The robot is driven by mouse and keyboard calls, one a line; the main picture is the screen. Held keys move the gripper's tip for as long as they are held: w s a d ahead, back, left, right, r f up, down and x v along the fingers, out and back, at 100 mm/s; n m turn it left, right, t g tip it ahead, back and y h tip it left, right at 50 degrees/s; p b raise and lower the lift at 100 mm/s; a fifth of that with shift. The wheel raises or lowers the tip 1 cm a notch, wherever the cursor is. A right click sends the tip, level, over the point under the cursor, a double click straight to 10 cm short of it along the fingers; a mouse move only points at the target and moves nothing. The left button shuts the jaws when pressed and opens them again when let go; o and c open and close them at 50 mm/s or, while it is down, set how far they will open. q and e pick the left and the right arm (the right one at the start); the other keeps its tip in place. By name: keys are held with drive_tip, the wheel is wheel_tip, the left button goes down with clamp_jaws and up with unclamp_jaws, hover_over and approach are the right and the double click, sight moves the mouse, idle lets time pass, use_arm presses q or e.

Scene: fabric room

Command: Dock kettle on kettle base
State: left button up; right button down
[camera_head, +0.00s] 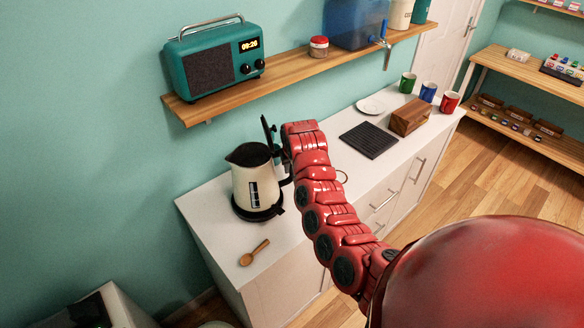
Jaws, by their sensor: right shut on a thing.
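The cream kettle (256,187) with a black lid stands upright at the left part of the white counter. Its dark kettle base (258,214) shows as a black rim right under it. I cannot tell from this angle whether the kettle is fully seated or slightly above. My red right arm reaches in from the lower right. Its dark right gripper (273,138) is at the kettle's handle side, shut on the kettle; the handle and fingertips are mostly hidden by the wrist and kettle. My left gripper is not in view.
A wooden spoon (254,252) lies in front of the kettle. A black ridged mat (368,140), wooden box (410,117), plate (370,106) and mugs (428,92) stand farther right. A wooden shelf (290,72) with a teal radio (214,58) hangs above.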

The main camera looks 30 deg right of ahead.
drive_tip(key=shift+r, duration=0.1)
idle(0.9)
drive_tip(key=shift+f+b, duration=0.55)
idle(0.4)
drive_tip(key=c, duration=1.1)
unclamp_jaws()
drive_tip(key=shift+o, duration=0.8)
drive_tip(key=shift+s+a, duration=0.1)
drive_tip(key=shift+p+v, duration=0.5)
drive_tip(key=shift+v, duration=0.4)
drive_tip(key=p+v, duration=0.2)
drive_tip(key=v, duration=0.7)
